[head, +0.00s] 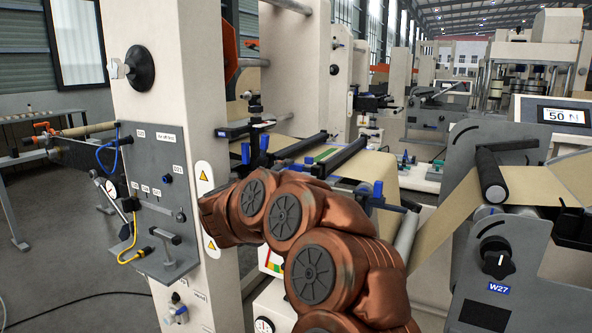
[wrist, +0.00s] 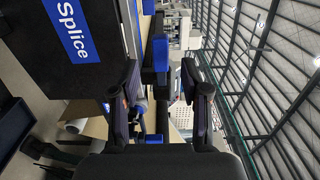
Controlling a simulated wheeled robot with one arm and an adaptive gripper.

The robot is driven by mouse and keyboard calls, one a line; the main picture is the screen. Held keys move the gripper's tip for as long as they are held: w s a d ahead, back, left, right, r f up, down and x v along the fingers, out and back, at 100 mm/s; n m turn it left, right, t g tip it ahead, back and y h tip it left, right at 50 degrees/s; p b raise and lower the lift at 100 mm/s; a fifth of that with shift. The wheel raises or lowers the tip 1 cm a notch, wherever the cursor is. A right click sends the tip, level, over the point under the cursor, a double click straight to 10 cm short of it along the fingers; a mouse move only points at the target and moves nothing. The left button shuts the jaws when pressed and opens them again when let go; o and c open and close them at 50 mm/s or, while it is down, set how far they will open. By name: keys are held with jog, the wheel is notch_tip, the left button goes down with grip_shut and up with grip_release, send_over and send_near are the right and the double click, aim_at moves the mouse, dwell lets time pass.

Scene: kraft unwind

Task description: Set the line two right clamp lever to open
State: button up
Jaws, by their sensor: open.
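Black gripper fingers (wrist: 160,70) show in the wrist view, spread apart with a gap between them. A blue block (wrist: 160,52) on a dark fitting lies beyond the gap, apart from the fingers as far as I can see. I cannot tell which is line two's right clamp lever. My arm hides the gripper there.
A dark panel with a blue "Splice" label (wrist: 73,28) fills the upper left of the wrist view. In the head view, a cream post with a grey panel (head: 160,190) stands left of my arm. A grey machine side with a W27 label (head: 499,288) stands right.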

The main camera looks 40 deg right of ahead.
aim_at(294, 168)
jog(key=shift+x, duration=2.95)
grip_shut()
